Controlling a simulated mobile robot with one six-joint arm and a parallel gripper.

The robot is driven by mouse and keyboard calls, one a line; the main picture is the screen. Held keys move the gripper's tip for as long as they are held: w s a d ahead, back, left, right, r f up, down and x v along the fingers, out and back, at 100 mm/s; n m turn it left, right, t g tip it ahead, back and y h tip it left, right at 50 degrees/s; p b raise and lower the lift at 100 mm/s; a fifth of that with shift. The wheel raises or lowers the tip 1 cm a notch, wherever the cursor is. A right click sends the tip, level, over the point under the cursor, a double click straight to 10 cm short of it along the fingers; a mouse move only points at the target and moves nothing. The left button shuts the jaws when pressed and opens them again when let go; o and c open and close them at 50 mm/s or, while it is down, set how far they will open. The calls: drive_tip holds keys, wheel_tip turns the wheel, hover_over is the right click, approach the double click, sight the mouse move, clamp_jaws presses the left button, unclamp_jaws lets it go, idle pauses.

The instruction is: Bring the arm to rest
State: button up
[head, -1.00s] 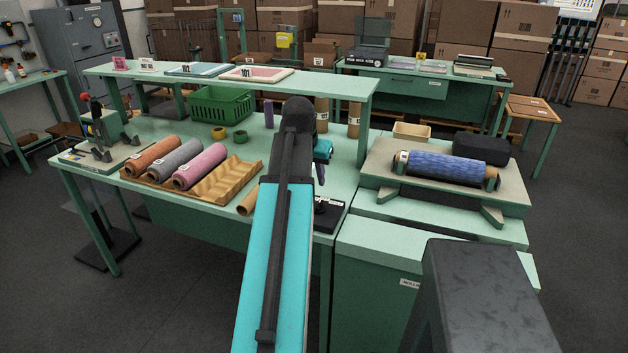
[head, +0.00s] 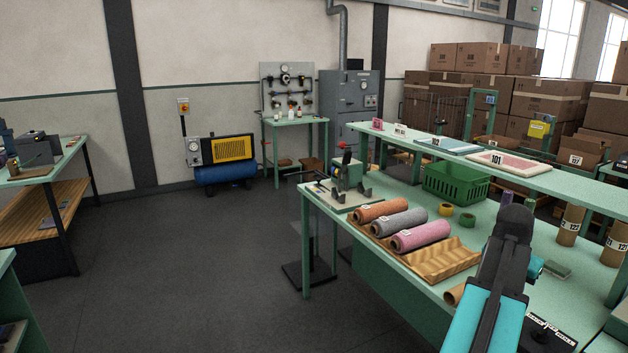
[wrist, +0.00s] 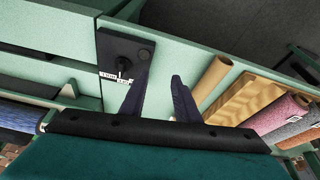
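My arm (head: 492,290) shows in the head view at the lower right, reaching out over the green workbench (head: 400,296). My gripper (wrist: 160,73) shows in the wrist view with its two dark fingers apart and nothing between them. It is open above the bench, between a black block with a knob (wrist: 125,55) and a cardboard tube (wrist: 213,80). In the head view my arm hides most of the gripper.
Orange, grey and pink rolls (head: 420,235) lie by a wavy tan tray (head: 440,262). A raised shelf (head: 560,174), a green basket (head: 455,184) and upright tubes (head: 570,225) stand behind. Open floor (head: 190,270) lies left of the bench.

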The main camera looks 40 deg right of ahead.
drive_tip(key=w+a+f+n+y, duration=0.1)
drive_tip(key=w+a+f+n, duration=0.1)
drive_tip(key=w+a+f, duration=0.55)
drive_tip(key=w+a+f+n+y, duration=0.15)
drive_tip(key=w+a+f, duration=0.5)
drive_tip(key=w, duration=0.65)
drive_tip(key=w+a+f+n+g+y, duration=0.1)
drive_tip(key=w+a+f+n, duration=0.3)
drive_tip(key=a+f, duration=0.5)
drive_tip(key=w+a+f+n+g+y, duration=0.1)
drive_tip(key=w+a+f, duration=0.4)
drive_tip(key=a+f, duration=0.4)
drive_tip(key=s+a+f+n+g, duration=0.1)
drive_tip(key=s+a+f+n, duration=0.1)
drive_tip(key=a+f, duration=0.65)
drive_tip(key=s+a+f+n+g, duration=0.1)
drive_tip(key=s+a+f+n, duration=0.3)
drive_tip(key=a, duration=0.8)
drive_tip(key=s+a+f+n+g, duration=0.1)
drive_tip(key=s+a+f+n, duration=0.3)
drive_tip(key=s+a+f, duration=0.6)
drive_tip(key=shift+s+a+f, duration=0.3)
drive_tip(key=shift+s+a, duration=0.8)
drive_tip(key=shift+a, duration=0.1)
